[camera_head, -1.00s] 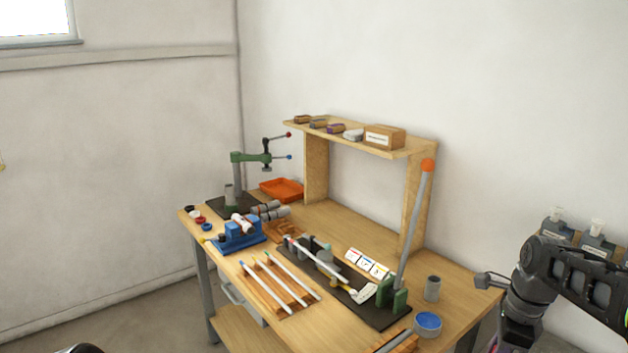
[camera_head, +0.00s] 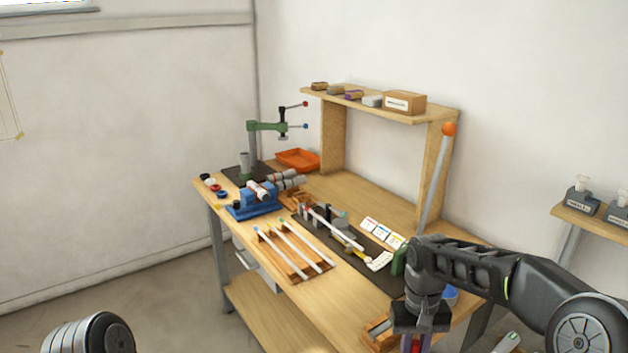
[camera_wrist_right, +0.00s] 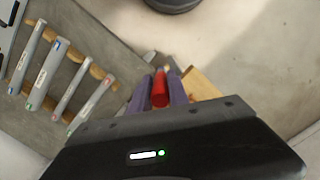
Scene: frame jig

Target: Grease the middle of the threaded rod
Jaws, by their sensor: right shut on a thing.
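In the head view, a pale rod (camera_head: 335,230) lies along the dark jig base (camera_head: 382,271) on the bench; I cannot make out a thread. Several similar rods (camera_head: 290,246) lie on a wooden rack left of it. My right gripper (camera_head: 414,346) is at the bottom edge, over the front right of the bench, with its tips mostly cut off. In the right wrist view, its purple fingers (camera_wrist_right: 160,88) are shut on a red, round handle-like thing (camera_wrist_right: 160,90). Its far end is hidden. A blue tin (camera_head: 450,295) is partly hidden behind my right arm. My left gripper is out of view.
An upright lever with an orange knob (camera_head: 449,129) stands by the shelf post. A blue fixture (camera_head: 254,204), a green press (camera_head: 266,126) and an orange tray (camera_head: 297,159) are farther left. Several marked grey items (camera_wrist_right: 46,68) lie on wooden strips in the wrist view.

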